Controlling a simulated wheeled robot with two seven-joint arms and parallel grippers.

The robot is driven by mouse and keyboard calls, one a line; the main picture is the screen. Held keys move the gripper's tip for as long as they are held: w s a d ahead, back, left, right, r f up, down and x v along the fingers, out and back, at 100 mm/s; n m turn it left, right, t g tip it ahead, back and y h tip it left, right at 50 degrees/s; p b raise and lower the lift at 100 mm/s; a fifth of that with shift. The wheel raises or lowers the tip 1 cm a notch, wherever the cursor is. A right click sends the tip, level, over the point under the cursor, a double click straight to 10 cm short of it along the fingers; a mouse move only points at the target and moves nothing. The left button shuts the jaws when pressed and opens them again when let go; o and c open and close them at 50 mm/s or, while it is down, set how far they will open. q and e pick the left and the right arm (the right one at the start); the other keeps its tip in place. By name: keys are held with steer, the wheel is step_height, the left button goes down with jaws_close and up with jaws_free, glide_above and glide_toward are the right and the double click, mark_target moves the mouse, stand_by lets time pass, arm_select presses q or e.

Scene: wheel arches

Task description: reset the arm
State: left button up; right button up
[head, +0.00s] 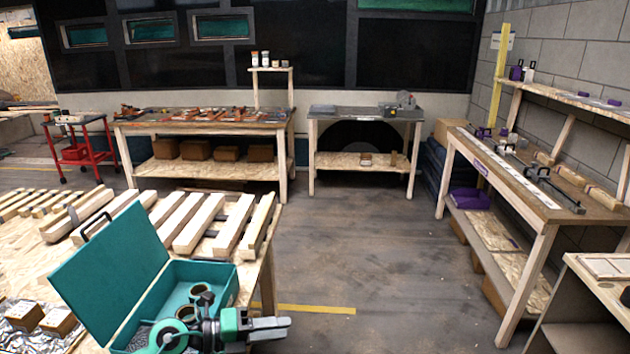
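My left gripper (270,327) shows small at the bottom of the head view, pointing right. It is in front of the right side of an open teal case (107,270), near the table's right edge. Dark and green parts sit behind its tips. I see it from the side and cannot make out a gap between its fingers. I see nothing clearly held in it. My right gripper is out of view.
The case on the near wooden table (30,268) holds tape rolls (201,293); wooden slats (200,222) lie behind it. Benches stand at the back (300,118) and right (540,212). The floor (370,245) between them is clear.

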arm_select(q)
steer(key=a+r+n+t+y, duration=0.6)
steer(key=a+n+t+y, duration=0.15)
steer(key=n+t, duration=1)
steer(key=s+a+f+n+g+y, duration=0.35)
steer(key=a+f+n+y, duration=0.4)
steer(key=n, duration=0.35)
steer(key=s+f+n+g, duration=0.2)
steer(key=s+f+g, duration=0.6)
steer(key=s, duration=0.4)
steer(key=s+f+n+g, duration=0.3)
steer(key=s+f+g, duration=0.45)
steer(key=s, duration=0.45)
step_height(320, 180, down, 31)
steer(key=g, duration=0.1)
steer(key=s+a+f+g, duration=0.1)
steer(key=s+a+f, duration=0.2)
steer(key=s+f, duration=1.6)
steer(key=shift+s+a+f+m, duration=0.15)
steer(key=shift+s+f+m, duration=0.2)
steer(key=shift+f, duration=0.15)
steer(key=shift+w, duration=0.1)
